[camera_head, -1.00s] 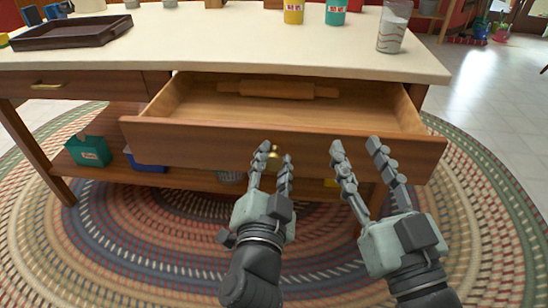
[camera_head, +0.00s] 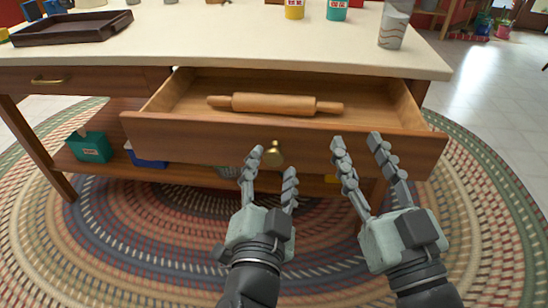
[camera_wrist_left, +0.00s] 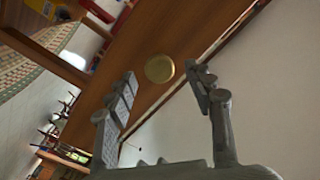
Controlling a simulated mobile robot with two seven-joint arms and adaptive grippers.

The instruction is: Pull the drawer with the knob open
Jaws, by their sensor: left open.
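The wooden drawer (camera_head: 200,138) stands pulled out from the table, with a rolling pin (camera_head: 275,104) lying inside. Its round brass knob (camera_head: 273,154) is on the middle of the front. My left gripper (camera_head: 272,165) is open just in front of the knob. In the left wrist view the knob (camera_wrist_left: 159,68) shows between and beyond the open fingers (camera_wrist_left: 165,90), apart from them. My right gripper (camera_head: 356,142) is open and empty, to the right of the knob, close in front of the drawer front.
The tabletop (camera_head: 230,40) holds a dark tray (camera_head: 72,28), a yellow can (camera_head: 294,9), a teal can (camera_head: 337,10) and a glass (camera_head: 395,25). A second closed drawer (camera_head: 90,80) is at left. A green box (camera_head: 90,147) sits on the lower shelf. A braided rug (camera_head: 130,240) covers the floor.

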